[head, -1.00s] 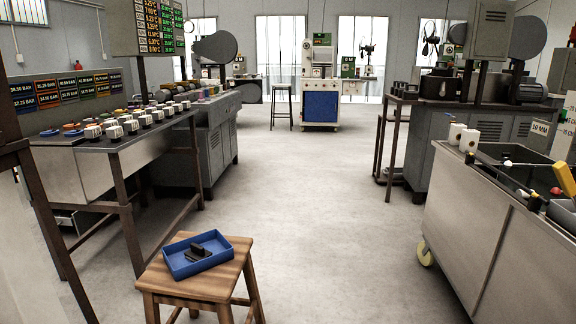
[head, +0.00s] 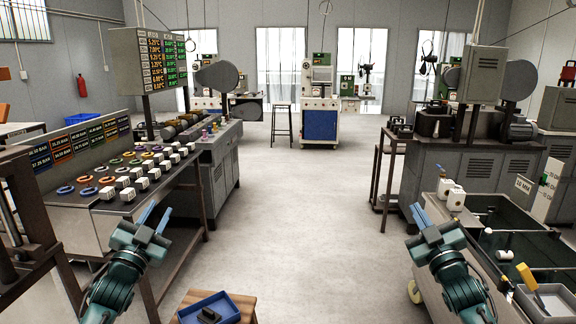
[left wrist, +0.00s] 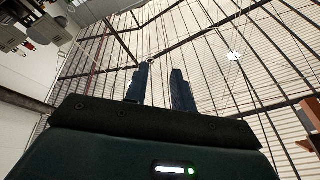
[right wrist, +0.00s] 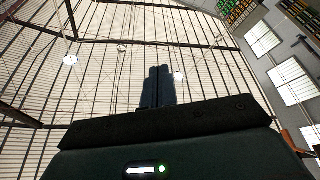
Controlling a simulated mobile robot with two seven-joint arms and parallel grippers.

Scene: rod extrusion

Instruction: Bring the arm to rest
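Both my arms are raised in the lower part of the head view. My left gripper (head: 156,214) is at the left, in front of the panel bench. In the left wrist view its two blue fingers (left wrist: 160,70) stand apart with nothing between them, pointing at the ceiling. My right gripper (head: 418,212) is at the right, near the metal tank cart. In the right wrist view its fingers (right wrist: 158,74) are together, with nothing seen held. Neither gripper appears to touch anything.
A wooden stool (head: 246,301) with a blue tray (head: 228,318) holding a dark part is at the bottom centre. The panel bench (head: 95,228) stands left. The tank cart (head: 462,232) stands right. The floor (head: 300,215) between is open.

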